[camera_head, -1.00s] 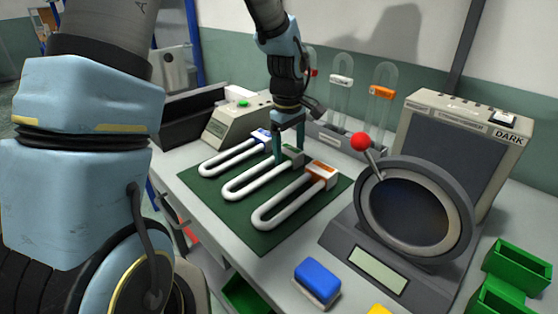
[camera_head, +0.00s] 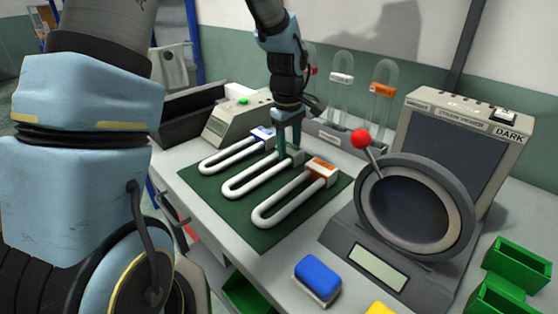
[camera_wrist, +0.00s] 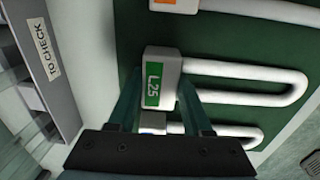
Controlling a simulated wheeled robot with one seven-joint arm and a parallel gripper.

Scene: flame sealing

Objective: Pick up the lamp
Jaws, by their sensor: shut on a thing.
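Three U-shaped white lamps lie on a dark green mat (camera_head: 225,203). The middle lamp (camera_head: 243,183) has a green label, read as L25 in the wrist view (camera_wrist: 166,83). My gripper (camera_head: 289,147) points down over its base end and is shut on that base, one finger on each side; the fingers also show in the wrist view (camera_wrist: 160,100). The lamp appears to rest on the mat still. The blue-label lamp (camera_head: 228,158) lies to its left and the orange-label lamp (camera_head: 283,203) to its right, both apart from the fingers.
A rack with upright lamps (camera_head: 341,110) stands behind the mat, with a "TO CHECK" label (camera_wrist: 45,62) on its edge. A control box (camera_head: 237,122) is at back left. A round viewer with a red-knobbed lever (camera_head: 361,139) is at right. A blue block (camera_head: 318,279) lies in front.

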